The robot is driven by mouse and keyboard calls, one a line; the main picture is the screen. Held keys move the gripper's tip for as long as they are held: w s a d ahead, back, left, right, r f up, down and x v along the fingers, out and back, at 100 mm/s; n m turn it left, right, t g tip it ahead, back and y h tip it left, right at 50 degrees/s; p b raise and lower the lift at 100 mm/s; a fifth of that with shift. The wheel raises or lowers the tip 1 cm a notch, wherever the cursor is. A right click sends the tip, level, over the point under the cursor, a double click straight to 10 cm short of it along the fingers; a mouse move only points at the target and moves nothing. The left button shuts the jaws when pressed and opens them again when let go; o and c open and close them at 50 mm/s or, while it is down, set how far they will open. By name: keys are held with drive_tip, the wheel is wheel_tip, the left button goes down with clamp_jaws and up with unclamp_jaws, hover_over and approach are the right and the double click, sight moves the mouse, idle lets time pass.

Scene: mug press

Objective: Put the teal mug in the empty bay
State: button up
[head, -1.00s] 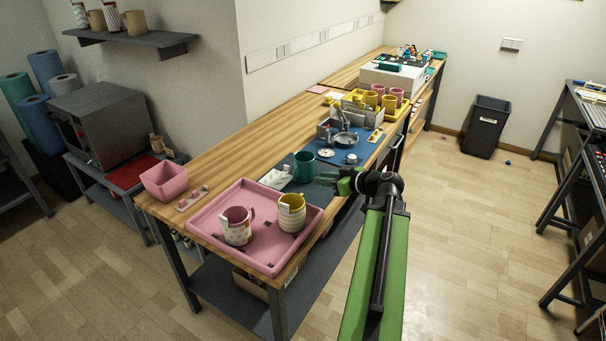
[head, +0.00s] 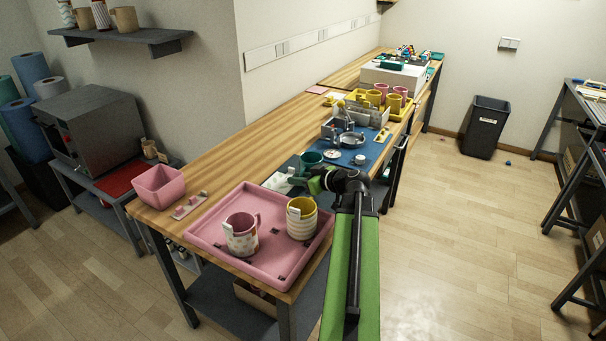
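The teal mug (head: 311,158) is on the dark mat just behind my gripper (head: 315,181); its lower part is hidden by the gripper. The green fingers are at the mug's near side. I cannot tell whether they touch it or how far apart they are. The pink tray (head: 272,275) lies at the near end of the bench. It holds a pink-and-white patterned mug (head: 241,238) and a yellow-and-white mug (head: 301,220). Bare tray floor with small dark square marks shows in front of and beside them. I cannot make out bay borders.
A pink bin (head: 159,187) and a small rack (head: 188,206) stand left of the tray. White pieces (head: 281,180) lie beside the teal mug. A blue mat (head: 358,150) with metal parts and a yellow tray with mugs (head: 392,104) lie farther back.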

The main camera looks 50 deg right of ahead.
drive_tip(key=shift+w+f, duration=0.45)
drive_tip(key=shift+w, duration=0.15)
drive_tip(key=shift+w+a, duration=0.1)
drive_tip(key=shift+w, duration=0.1)
drive_tip(key=shift+s+r, duration=0.15)
drive_tip(key=shift+r, duration=0.1)
drive_tip(key=shift+c, duration=0.7)
drive_tip(key=shift+f, duration=0.1)
clamp_jaws()
